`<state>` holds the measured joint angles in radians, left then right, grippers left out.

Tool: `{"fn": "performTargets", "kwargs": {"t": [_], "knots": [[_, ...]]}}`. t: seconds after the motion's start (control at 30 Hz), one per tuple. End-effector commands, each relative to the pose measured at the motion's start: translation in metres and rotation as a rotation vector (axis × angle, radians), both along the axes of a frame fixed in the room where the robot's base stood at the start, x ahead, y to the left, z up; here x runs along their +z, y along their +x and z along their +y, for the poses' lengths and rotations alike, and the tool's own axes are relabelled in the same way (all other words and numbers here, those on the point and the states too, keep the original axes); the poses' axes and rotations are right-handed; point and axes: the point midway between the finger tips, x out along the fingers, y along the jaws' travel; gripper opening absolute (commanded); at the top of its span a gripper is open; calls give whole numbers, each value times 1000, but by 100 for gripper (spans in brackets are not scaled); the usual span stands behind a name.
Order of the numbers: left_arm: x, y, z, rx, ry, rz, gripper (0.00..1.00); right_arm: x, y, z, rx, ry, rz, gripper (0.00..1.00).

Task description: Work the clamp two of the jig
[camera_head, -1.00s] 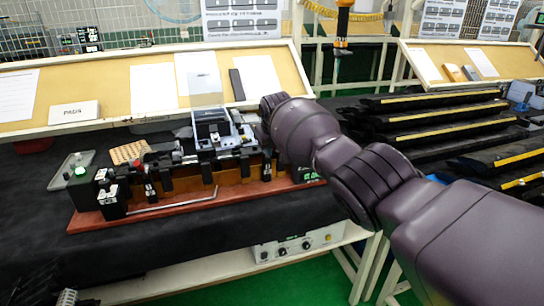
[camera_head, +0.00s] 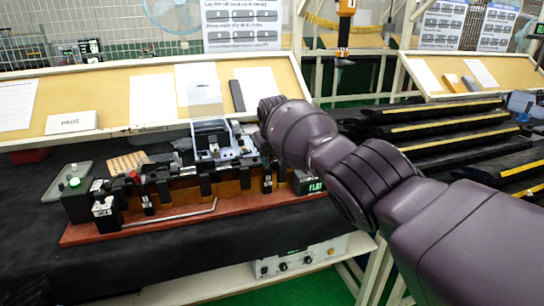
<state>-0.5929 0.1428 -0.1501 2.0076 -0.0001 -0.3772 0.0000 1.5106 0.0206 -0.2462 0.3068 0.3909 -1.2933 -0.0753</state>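The jig is a long fixture on a red-brown base (camera_head: 160,228), lying on the black-covered bench. Black clamps stand along its front, one near the left end (camera_head: 147,203) and one near the right end (camera_head: 267,183). No label shows which is clamp two. A silver rod (camera_head: 170,219) runs low along the front. My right arm comes in from the right, its wrist (camera_head: 300,135) over the jig's right end. My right gripper (camera_head: 262,125) is mostly hidden beyond the wrist, so its fingers cannot be made out. My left gripper is out of view.
A black box with a green button (camera_head: 74,183) stands at the jig's left end, a small green display (camera_head: 312,187) at its right. A grey tray (camera_head: 52,190) and a tan block (camera_head: 127,162) lie behind. Black trim strips (camera_head: 440,135) fill the right rack.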

Motion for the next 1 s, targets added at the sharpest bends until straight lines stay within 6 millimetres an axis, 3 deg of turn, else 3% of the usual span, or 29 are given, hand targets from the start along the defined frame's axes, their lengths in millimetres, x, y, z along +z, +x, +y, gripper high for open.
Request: {"fn": "performTargets", "kwargs": {"t": [0.43, 1.0], "knots": [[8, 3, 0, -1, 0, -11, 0, 9, -2, -1, 0, 0, -4, 43], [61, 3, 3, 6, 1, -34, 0, 77, -26, -4, 0, 1, -4, 43]]}}
